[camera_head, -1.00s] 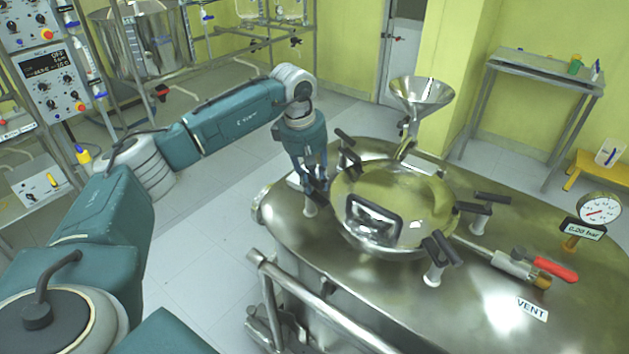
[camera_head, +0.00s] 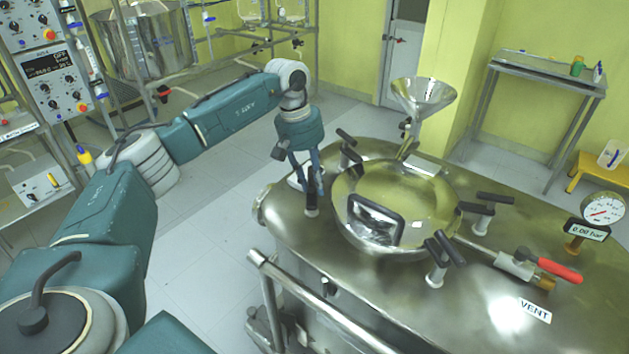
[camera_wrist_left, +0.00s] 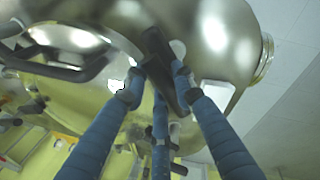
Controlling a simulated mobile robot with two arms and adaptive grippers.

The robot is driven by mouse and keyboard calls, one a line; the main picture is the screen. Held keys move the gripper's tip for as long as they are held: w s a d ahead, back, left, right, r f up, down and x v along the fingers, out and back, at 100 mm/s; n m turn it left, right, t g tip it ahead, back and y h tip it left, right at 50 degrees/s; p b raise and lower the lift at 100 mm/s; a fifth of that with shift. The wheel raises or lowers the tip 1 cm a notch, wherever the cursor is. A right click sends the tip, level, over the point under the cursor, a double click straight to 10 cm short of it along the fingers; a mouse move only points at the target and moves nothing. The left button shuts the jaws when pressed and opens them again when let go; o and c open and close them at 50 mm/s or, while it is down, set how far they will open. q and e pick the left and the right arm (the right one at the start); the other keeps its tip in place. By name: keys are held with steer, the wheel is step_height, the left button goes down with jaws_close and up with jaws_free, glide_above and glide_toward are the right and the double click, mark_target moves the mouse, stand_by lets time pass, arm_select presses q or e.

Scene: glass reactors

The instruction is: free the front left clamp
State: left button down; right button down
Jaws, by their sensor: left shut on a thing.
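The front left clamp (camera_head: 312,200) stands on the steel vessel top, left of the round domed lid (camera_head: 350,185). Its black handle points up and looks clear of the lid's rim in the head view. My left gripper (camera_head: 309,182) comes down from above with its blue fingers around this handle. In the left wrist view the black handle (camera_wrist_left: 158,50) runs between the fingertips, and the gripper is shut on it. The fingers hide part of the clamp. My right gripper is not in view.
Other black-handled clamps stand around the lid: back left (camera_head: 348,146), right (camera_head: 482,208) and front right (camera_head: 440,258). A steel funnel (camera_head: 422,97) rises behind the lid. A red-handled valve (camera_head: 557,270) and a gauge (camera_head: 603,208) are at right. A rail (camera_head: 310,300) runs along the front.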

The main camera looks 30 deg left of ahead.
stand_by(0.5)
arm_select(q)
steer(key=c, duration=1.4)
jaws_free()
steer(key=shift+a, duration=0.1)
step_height(320, 180, up, 12)
steer(key=s+a, duration=0.1)
steer(key=a, duration=0.1)
steer(key=shift+s+f, duration=0.15)
steer(key=shift+s, duration=0.05)
